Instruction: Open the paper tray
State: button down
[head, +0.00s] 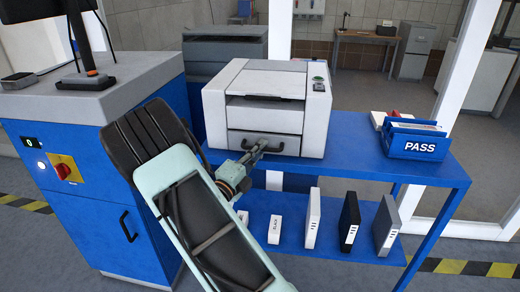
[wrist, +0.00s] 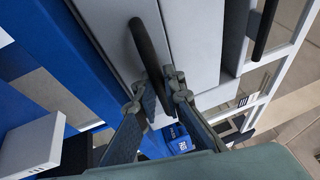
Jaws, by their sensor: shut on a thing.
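The white printer (head: 268,98) stands on the blue table. Its paper tray (head: 237,140) is the low front panel with a black bar handle (head: 292,147), and it looks flush with the printer's front. My gripper (head: 262,146) reaches the handle from the front. In the wrist view the black handle (wrist: 146,48) runs between the two fingers of my gripper (wrist: 158,88), which are shut on it. The tray's pale front (wrist: 190,35) lies behind the handle. My arm hides part of the table's left front in the head view.
A blue bin marked PASS (head: 412,142) stands on the table at right. Several upright boxes, including a black one (head: 349,220), stand on the lower shelf (head: 290,243). A blue cabinet (head: 88,190) is close at left. Open floor (head: 325,275) lies in front.

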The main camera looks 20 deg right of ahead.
jog(key=s+a+p, duration=0.6)
jog(key=s+a, duration=0.4)
jog(key=s, duration=0.5)
jog(key=shift+p, duration=0.4)
jog(key=shift+s+a, duration=0.1)
jog(key=c, duration=2)
grip_release()
jog(key=v, duration=1.2)
jog(key=shift+r, duration=0.1)
